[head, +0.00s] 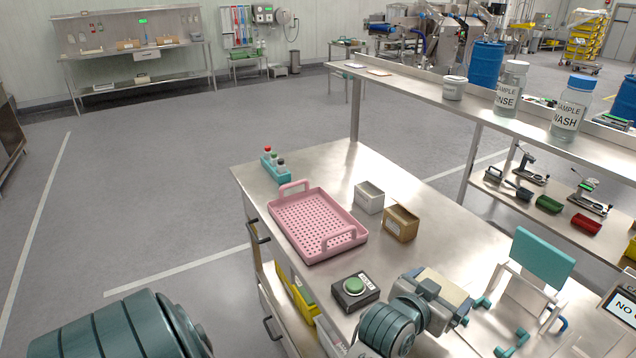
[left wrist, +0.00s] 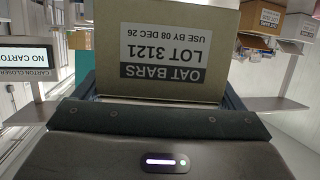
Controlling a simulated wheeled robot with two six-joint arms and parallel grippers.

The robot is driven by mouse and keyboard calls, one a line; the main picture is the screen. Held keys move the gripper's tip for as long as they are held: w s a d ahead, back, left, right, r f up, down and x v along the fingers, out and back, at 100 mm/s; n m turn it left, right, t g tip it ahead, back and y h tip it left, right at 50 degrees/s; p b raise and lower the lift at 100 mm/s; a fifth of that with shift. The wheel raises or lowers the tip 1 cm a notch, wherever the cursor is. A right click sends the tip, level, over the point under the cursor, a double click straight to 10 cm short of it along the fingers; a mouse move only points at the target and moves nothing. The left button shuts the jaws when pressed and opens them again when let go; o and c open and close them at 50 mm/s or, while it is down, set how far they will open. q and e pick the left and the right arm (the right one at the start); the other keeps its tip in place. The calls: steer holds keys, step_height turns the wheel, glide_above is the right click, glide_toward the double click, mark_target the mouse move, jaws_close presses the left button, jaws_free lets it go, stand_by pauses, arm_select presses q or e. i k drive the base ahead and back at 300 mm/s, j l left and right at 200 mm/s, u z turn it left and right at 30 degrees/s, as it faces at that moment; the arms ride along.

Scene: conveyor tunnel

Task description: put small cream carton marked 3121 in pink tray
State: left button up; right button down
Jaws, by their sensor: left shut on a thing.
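The small cream carton (head: 447,286) is in my left gripper (head: 460,309), low at the right of centre in the head view, above the steel bench. In the left wrist view the carton (left wrist: 205,50) fills the upper middle, its label upside down, reading oat bars, lot 3121. My left gripper is shut on it; the fingers are mostly hidden. The pink tray (head: 316,223), with a perforated floor and two raised handles, sits empty on the bench, further back and to the left of the gripper. My right gripper is not in view.
A black box with a green button (head: 355,288) lies between gripper and tray. A white stand with a teal panel (head: 543,257) is at right.

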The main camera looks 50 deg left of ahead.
mark_target(315, 224)
steer(key=k+j+u, duration=0.1)
steer(key=j, duration=0.65)
steer(key=j+u, duration=0.1)
steer(key=j, duration=0.85)
steer(key=i+j, duration=0.15)
steer(key=j+u, duration=0.05)
steer(key=j, duration=0.05)
